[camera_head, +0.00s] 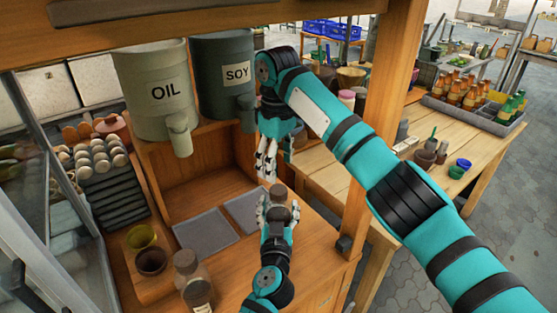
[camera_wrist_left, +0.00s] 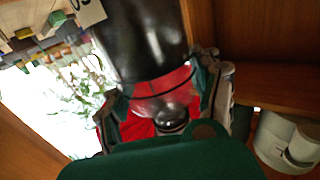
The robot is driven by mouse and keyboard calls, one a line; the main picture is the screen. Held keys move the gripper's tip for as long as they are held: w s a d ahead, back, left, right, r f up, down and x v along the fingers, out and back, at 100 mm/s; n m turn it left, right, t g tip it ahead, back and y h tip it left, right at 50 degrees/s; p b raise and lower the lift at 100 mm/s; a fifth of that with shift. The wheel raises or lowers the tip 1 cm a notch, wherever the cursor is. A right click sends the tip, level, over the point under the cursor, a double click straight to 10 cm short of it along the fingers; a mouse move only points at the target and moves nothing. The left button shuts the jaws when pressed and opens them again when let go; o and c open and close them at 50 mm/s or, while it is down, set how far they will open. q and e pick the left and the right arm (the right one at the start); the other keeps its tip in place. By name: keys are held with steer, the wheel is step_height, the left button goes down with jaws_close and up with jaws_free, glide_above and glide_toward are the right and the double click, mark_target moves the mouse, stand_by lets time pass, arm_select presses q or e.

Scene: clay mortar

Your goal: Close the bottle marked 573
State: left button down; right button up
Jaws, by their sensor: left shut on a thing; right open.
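My left gripper (camera_head: 278,212) is shut on a small bottle with a brown top (camera_head: 278,190), above the front counter. Its fingers hide most of the bottle, and I cannot read a number on it. In the left wrist view the fingers of my left gripper (camera_wrist_left: 165,100) stand on either side of a dark, glossy shape, with red between them. My right gripper (camera_head: 267,160) is open and empty, fingers pointing down, just above the brown top and apart from it. Another bottle (camera_head: 187,262) stands at the front left; its label is unreadable.
An OIL container (camera_head: 150,70) and a SOY container (camera_head: 213,50) stand on the raised shelf behind. Grey trays (camera_head: 205,232) lie on the counter. A wooden post (camera_head: 390,90) stands at right.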

mark_target(278, 189)
steer(key=n, duration=0.5)
steer(key=shift+s+d+r, duration=0.1)
steer(key=shift+s+r, duration=0.05)
steer(key=shift+r, duration=0.15)
steer(key=n, duration=0.5)
steer(key=shift+s+r, duration=0.1)
steer(key=shift+s, duration=0.1)
steer(key=shift+f, duration=4)
